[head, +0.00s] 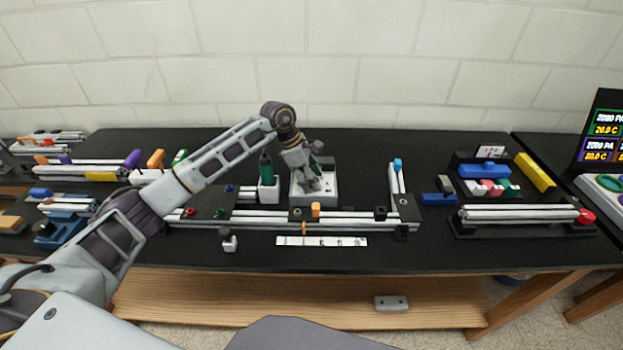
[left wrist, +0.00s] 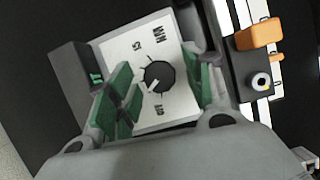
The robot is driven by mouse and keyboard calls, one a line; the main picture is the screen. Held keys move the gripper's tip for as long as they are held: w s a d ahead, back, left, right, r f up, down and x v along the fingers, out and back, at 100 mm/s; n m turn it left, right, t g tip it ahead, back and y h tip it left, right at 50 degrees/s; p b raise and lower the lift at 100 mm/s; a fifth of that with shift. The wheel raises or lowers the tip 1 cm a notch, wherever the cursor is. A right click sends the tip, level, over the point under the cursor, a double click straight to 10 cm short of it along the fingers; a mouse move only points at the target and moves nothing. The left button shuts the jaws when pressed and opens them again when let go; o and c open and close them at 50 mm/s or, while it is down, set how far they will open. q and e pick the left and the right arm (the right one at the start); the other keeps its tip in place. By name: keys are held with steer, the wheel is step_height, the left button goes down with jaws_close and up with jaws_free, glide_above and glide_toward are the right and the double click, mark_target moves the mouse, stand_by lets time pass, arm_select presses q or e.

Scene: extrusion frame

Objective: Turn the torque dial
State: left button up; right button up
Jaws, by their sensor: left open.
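The torque dial (left wrist: 157,77) is a round black knob with a white pointer line, set on a white face plate (left wrist: 143,45) with printed marks. The pointer aims toward the lower left of the wrist picture. The dial's grey-white base (head: 328,187) stands on the black table in the head view, where my arm hides the knob. My left gripper (head: 312,182) points down over this base, and it also shows in the left wrist view (left wrist: 165,90). Its green-padded fingers are spread apart, one on each side of the knob, with gaps visible. My right gripper is not in view.
A green-handled driver (head: 266,170) stands in a white holder just left of the base. An aluminium extrusion frame (head: 345,223) with an orange block (head: 315,209) lies in front. A white strip (head: 321,241) lies near the table's front edge. Black table is clear behind the base.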

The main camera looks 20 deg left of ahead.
arm_select(q)
steer(key=v, duration=1.2)
steer(key=shift+f, duration=0.15)
stand_by(0.4)
